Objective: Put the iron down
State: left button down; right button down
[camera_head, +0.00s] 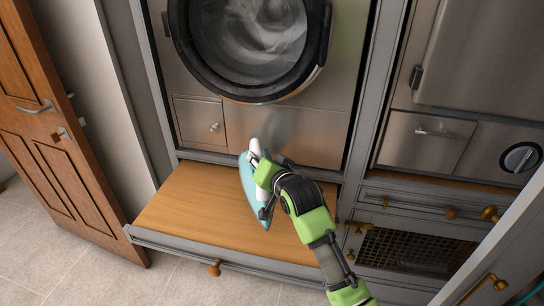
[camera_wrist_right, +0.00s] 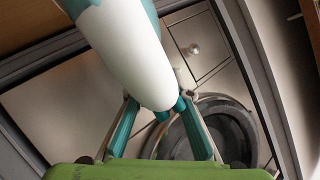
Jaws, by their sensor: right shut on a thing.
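The iron (camera_head: 247,186), light blue with a white part, is over the wooden bench top (camera_head: 185,205) in the head view. My right gripper (camera_head: 262,176) is shut on it; the wrist and fingers cover part of it. In the right wrist view the white and teal iron (camera_wrist_right: 128,45) extends up from between the fingers of my right gripper (camera_wrist_right: 160,108). I cannot tell whether the iron touches the bench top. My left gripper is not in view.
A front-loading washer (camera_head: 250,45) stands behind the bench top. Drawers with knobs and a mesh front (camera_head: 415,250) are at the right. An open wooden door (camera_head: 50,120) is at the left. The bench top's left part is clear.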

aim_at(252, 173)
jog(key=shift+w+a+f, duration=0.95)
jog(key=shift+a+f, duration=0.15)
jog(key=shift+f, duration=0.1)
notch_tip(252, 173, down, 3)
jog(key=shift+f, duration=0.15)
jog(key=c, duration=1.9)
grip_release()
jog(key=shift+s+f, duration=0.1)
jog(key=shift+f, duration=0.3)
jog(key=shift+o, duration=0.3)
jog(key=shift+r, duration=0.1)
jog(key=shift+s, duration=0.1)
jog(key=v, duration=1.2)
jog(key=shift+p, duration=0.3)
